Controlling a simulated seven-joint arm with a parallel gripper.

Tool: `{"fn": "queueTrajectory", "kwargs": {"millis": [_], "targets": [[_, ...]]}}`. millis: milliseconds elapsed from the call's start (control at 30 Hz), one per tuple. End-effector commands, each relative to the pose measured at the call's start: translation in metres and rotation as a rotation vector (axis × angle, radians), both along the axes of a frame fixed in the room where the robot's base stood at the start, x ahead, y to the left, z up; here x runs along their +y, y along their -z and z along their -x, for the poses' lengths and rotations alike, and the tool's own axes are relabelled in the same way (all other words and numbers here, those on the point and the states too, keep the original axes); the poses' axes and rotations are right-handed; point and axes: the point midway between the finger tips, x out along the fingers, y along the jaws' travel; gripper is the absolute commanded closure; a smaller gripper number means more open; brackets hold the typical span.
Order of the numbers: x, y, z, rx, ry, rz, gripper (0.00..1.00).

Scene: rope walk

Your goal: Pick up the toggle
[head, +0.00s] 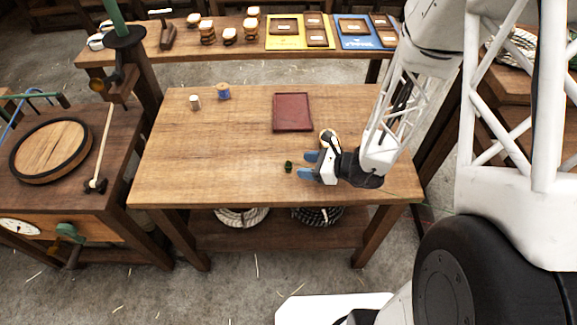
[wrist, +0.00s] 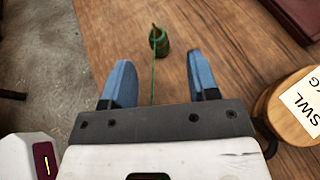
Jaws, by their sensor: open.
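A small dark green piece (head: 288,166), which I take to be the toggle, is on the wooden table (head: 200,150) near its front edge. In the wrist view it is a short, ringed green piece (wrist: 160,42), with a thin green line running from it toward my gripper's base. My gripper (head: 306,165) is open, with blue fingers and nothing held. In the wrist view the fingertips (wrist: 160,64) lie on either side of the line, and the green piece shows just beyond them. I cannot tell the gripper's exact height above the table.
A round wooden piece with an "SWL" label (wrist: 292,106) stands close to the right of my gripper. A dark red tray (head: 292,112) lies farther back. A blue spool (head: 223,92) and a pale spool (head: 195,102) stand at the back left. The table's left half is mostly clear.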

Motion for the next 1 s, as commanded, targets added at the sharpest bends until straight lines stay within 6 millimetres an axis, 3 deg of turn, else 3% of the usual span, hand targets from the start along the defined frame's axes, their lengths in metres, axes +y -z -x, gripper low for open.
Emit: {"fn": "queueTrajectory", "kwargs": {"millis": [567, 1000], "targets": [[0.006, 0.003, -0.002, -0.001, -0.001, 0.000, 0.46], [0.033, 0.017, -0.011, 0.001, -0.003, 0.001, 0.46]]}}
